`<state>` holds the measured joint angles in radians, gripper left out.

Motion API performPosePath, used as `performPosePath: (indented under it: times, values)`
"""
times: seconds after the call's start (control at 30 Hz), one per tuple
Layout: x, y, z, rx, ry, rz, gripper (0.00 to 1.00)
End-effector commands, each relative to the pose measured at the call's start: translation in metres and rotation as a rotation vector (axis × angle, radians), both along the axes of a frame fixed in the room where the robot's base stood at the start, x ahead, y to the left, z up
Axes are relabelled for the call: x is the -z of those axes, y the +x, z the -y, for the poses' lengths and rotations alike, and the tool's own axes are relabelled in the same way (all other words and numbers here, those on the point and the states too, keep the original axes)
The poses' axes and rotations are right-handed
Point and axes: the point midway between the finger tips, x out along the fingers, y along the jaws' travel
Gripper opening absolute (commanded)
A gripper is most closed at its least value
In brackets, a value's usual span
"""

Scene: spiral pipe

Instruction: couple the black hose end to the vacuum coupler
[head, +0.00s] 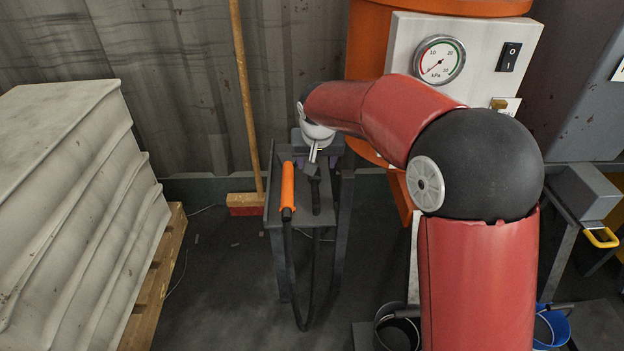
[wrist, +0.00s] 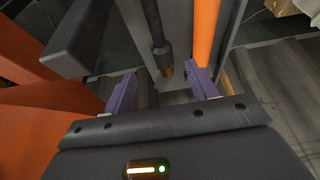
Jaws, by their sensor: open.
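The black hose end (head: 315,196) lies on a small grey stand. In the wrist view the hose end (wrist: 158,48) has a brass-coloured tip and points toward my gripper. My gripper (wrist: 163,88) is open, with its purple fingers on either side of the space just ahead of that tip; the hose is not gripped. In the head view my gripper (head: 315,160) hangs over the stand's far end, partly hidden by my wrist. A small brass fitting (head: 499,103), seemingly the vacuum coupler, is on the white panel below the switch, partly behind my arm.
An orange-handled tool (head: 288,186) lies on the stand (head: 302,215) left of the hose end, close to my right finger in the wrist view. The orange machine (head: 375,40) carries a gauge (head: 439,59). A broom (head: 246,100) and stacked sacks (head: 70,190) are left.

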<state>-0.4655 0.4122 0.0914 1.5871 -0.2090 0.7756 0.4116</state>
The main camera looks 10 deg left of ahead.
Motion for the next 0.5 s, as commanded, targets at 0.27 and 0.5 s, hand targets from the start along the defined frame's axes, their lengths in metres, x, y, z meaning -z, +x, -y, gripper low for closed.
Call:
performPosePath:
  times: [0.27,0.5]
  values:
    - [0.027,0.010,-0.003,-0.001,-0.001,-0.001,0.58]
    - [0.054,0.018,-0.008,-0.001,-0.001,-0.002,0.58]
